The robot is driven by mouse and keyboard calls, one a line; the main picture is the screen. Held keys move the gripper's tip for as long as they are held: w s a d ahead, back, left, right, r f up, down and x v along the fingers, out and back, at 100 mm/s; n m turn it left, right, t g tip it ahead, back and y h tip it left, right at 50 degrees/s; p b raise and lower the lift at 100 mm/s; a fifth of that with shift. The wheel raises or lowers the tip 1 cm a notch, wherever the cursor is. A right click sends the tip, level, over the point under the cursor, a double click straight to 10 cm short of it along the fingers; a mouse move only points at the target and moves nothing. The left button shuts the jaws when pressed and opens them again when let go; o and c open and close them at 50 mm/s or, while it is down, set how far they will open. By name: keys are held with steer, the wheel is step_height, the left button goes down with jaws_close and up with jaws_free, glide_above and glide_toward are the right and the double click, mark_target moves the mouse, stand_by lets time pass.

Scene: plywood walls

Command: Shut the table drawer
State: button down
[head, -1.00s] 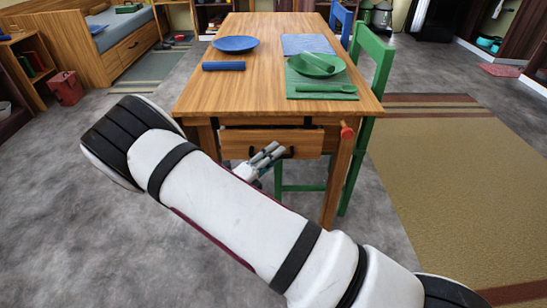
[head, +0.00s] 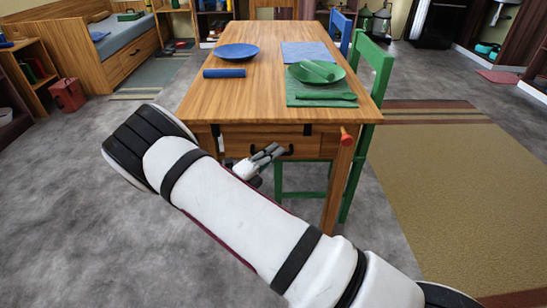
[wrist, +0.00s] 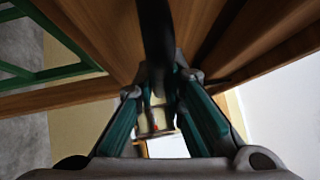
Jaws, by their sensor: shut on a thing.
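The wooden table (head: 240,90) stands ahead of me. Its drawer (head: 308,147), with a dark handle (head: 288,151), is under the near edge of the tabletop. The drawer front looks flush with the table frame or nearly so; I cannot tell whether a small gap is left. My gripper (head: 272,154) is at the left part of the handle. In the wrist view, its fingers (wrist: 160,108) are closed around a dark bar (wrist: 154,45), which looks like the handle. My arm hides the area below and left of the drawer.
A green chair (head: 372,75) stands at the table's right side. A red peg (head: 346,137) sticks out near the right front leg. On the tabletop are a blue plate (head: 237,51), a blue roll (head: 224,73) and a green dish (head: 301,75).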

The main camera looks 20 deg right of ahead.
steer(key=shift+w, duration=0.2)
steer(key=c, duration=1.7)
jaws_free()
steer(key=shift+o, duration=0.2)
steer(key=v, duration=1.2)
steer(key=shift+d, duration=0.1)
